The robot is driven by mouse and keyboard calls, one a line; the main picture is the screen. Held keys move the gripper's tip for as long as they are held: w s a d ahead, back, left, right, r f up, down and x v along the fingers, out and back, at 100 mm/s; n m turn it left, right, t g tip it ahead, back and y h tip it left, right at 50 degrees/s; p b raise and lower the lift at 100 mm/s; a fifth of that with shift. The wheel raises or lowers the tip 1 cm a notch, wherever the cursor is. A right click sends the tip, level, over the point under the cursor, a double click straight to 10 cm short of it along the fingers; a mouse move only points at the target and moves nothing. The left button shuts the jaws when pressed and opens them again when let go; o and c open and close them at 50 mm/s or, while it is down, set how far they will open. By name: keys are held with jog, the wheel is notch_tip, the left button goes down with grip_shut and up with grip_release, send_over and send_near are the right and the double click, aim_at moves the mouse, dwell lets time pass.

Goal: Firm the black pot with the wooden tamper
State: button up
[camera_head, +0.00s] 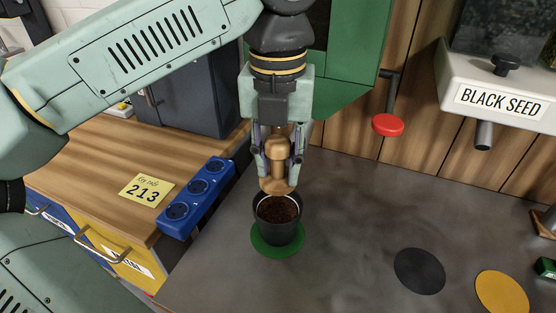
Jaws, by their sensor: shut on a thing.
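The black pot (277,228) stands upright on a green round mat (256,245) on the grey bench. It holds dark brown soil (277,208). My gripper (278,150) is shut on the wooden tamper (277,170) and points down. The tamper is upright, with its wide foot lowest. The foot is at the back rim of the pot in the picture. I cannot tell whether it touches the rim or hangs above it. The upper part of the tamper is partly hidden by the gripper.
A blue block with round sockets (198,197) stands left of the pot, near a yellow note (146,190). A black disc (419,271) and a yellow disc (502,292) lie on the right. A red knob (387,125) hangs behind. The bench between pot and black disc is clear.

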aim_at(278, 140)
jog(key=shift+r, duration=0.1)
jog(key=shift+r+p, duration=2.2)
jog(key=shift+r, duration=0.75)
jog(key=shift+f, duration=0.1)
